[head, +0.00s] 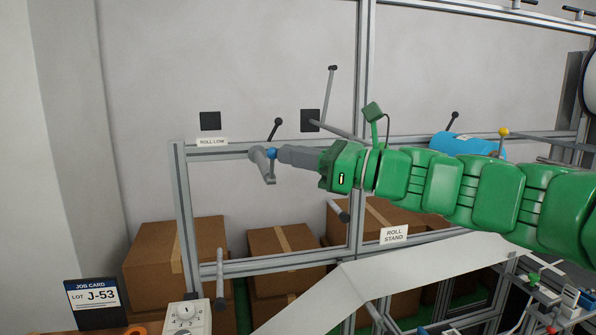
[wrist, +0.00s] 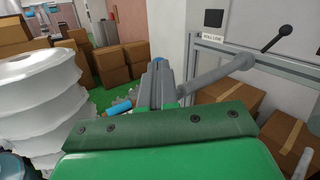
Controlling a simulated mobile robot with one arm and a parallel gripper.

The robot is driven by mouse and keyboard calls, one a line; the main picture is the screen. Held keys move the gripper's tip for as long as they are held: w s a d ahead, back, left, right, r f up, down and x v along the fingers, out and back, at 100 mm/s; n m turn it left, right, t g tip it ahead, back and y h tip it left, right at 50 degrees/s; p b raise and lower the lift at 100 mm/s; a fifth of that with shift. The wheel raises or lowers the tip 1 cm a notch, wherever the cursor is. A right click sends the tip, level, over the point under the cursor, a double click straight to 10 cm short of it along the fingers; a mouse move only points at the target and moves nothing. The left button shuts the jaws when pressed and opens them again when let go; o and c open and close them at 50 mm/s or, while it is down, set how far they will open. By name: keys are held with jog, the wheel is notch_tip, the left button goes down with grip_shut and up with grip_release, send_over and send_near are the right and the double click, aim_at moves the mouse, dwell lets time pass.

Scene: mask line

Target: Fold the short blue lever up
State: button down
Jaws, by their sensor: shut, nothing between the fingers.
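A black-knobbed lever (head: 275,128) stands near the "ROLL LOW" label (head: 212,142). A longer lever (head: 328,92) rises farther right. Cardboard boxes (head: 180,250) stand behind the frame (head: 183,215). White rolls (wrist: 40,100) are stacked at left in the wrist view.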

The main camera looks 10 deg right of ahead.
jog(key=shift+w+r, duration=0.65)
jog(key=shift+w, duration=0.3)
dwell(0.3)
jog(key=s+d+r, duration=0.3)
jog(key=s+d, duration=0.5)
jog(key=d, duration=0.3)
jog(key=s+a+f+n+g+h, duration=0.3)
jog(key=a+f+n+g, duration=0.25)
jog(key=a+f, duration=0.45)
jog(key=s+a+f+n+g+h, duration=0.35)
jog(key=a+f+n, duration=0.35)
jog(key=f, duration=0.5)
jog(key=s+d+f+n+g+h, duration=0.2)
jog(key=s+d+f+n+h, duration=0.1)
jog(key=s+f, duration=0.4)
jog(key=s+d+f+n+g+h, duration=0.1)
jog(key=s+d+f+n+h, duration=0.3)
jog(key=s+f+n+h, duration=0.2)
notch_tip(320, 180, down, 4)
jog(key=shift+s+d+f+n+g, duration=0.2)
jog(key=shift+s+d+n+g, duration=0.15)
jog(key=shift+s+n, duration=0.75)
jog(key=shift+s, duration=0.15)
